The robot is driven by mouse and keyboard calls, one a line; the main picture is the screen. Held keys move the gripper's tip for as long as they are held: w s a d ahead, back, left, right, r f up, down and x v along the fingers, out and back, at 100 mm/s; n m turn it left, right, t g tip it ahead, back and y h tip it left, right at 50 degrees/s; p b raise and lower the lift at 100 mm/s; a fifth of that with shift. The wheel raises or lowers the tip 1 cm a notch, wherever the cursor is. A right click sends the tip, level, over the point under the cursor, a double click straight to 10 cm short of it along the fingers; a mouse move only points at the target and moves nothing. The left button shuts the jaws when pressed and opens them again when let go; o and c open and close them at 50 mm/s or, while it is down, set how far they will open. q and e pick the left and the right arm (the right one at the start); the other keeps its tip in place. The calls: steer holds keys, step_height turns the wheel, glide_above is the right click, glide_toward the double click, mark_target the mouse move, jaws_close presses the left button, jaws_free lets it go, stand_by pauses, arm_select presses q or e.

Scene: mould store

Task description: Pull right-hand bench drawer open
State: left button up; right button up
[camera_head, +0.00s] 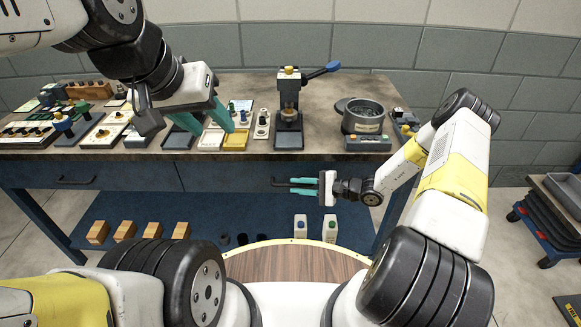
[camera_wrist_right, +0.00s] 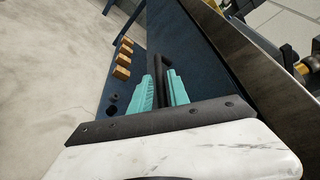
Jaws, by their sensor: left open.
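The right-hand bench drawer (camera_head: 232,177) is a dark blue front under the bench top, and it looks flush with the bench. Its black bar handle (camera_head: 281,182) also shows in the right wrist view (camera_wrist_right: 157,62). My right gripper (camera_head: 304,187) has its teal fingers on either side of the handle bar. In the right wrist view (camera_wrist_right: 162,88) the bar lies between the fingers, which look closed on it. My left gripper (camera_head: 208,118) is open and empty above the bench top, over small trays.
The bench top (camera_head: 250,87) holds a lever press (camera_head: 289,110), a round sieve pan (camera_head: 364,117) and several small moulds. A left drawer handle (camera_head: 75,181) is shut. Wooden blocks (camera_head: 125,230) and white bottles (camera_head: 329,228) stand on the lower shelf. A trolley (camera_head: 555,210) stands at right.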

steer(key=shift+x, duration=1.55)
jaws_close()
steer(key=shift+w, duration=0.1)
